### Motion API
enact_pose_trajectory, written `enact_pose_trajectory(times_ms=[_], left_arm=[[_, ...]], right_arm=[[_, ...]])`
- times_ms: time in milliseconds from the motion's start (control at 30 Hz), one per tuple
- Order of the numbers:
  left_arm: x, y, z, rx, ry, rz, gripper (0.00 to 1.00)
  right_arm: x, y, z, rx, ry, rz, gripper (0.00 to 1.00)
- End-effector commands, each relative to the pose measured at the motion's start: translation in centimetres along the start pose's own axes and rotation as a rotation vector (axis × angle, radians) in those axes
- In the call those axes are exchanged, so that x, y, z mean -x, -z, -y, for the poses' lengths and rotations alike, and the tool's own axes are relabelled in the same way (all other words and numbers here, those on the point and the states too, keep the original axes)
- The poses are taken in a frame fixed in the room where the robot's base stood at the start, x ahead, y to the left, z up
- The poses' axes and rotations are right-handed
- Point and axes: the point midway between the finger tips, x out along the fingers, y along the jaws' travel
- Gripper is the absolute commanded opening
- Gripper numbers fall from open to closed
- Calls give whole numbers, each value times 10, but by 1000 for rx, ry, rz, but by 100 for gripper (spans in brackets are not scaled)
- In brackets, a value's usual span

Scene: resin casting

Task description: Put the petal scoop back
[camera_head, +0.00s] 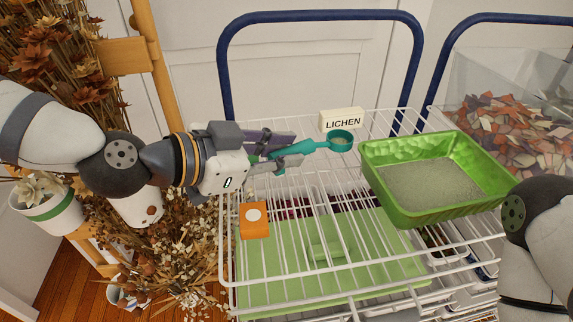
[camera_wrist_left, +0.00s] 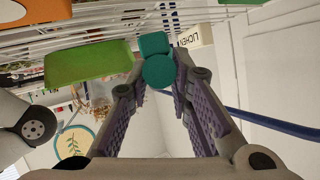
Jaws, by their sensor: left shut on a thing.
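My left gripper (camera_head: 277,155) is shut on the teal scoop (camera_head: 318,146), with the fingers on its handle. The scoop's round bowl (camera_head: 341,141) points right, above the white wire rack and left of the green tray. Something pale shows in the bowl; I cannot tell if it is contents or the rack seen behind. In the left wrist view the teal scoop (camera_wrist_left: 157,68) shows between the purple-padded fingertips. My right arm comes in at the right edge of the head view, but its gripper is out of view.
A green tray (camera_head: 377,184) of pale grains stands on the wire rack (camera_head: 290,290). A "LICHEN" card (camera_head: 342,119) stands at the back. A clear bin (camera_head: 480,75) of coloured chips is at right. Dried flowers (camera_head: 60,50) stand left.

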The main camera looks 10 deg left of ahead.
Motion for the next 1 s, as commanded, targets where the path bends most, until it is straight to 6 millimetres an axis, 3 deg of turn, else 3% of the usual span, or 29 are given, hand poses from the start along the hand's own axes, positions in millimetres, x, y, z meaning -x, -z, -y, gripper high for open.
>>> enact_pose_trajectory(times_ms=[133,467,500,600,900,1000], left_arm=[[-11,-28,-7,7,-4,5,0],[-12,-29,-7,0,-1,1,0],[-12,-29,-7,1,-1,1,22],[-12,-28,-6,0,0,1,40],[-11,-26,-6,-1,1,-1,40],[-1,-22,-4,-3,5,-3,40]], right_arm=[[-12,-6,0,1,-2,31,40],[-12,-5,0,1,-2,29,40],[-12,-5,0,1,-2,30,40],[-12,-5,0,1,-2,29,40],[-11,-5,0,1,-1,26,40],[-6,-3,0,1,-1,15,40]])
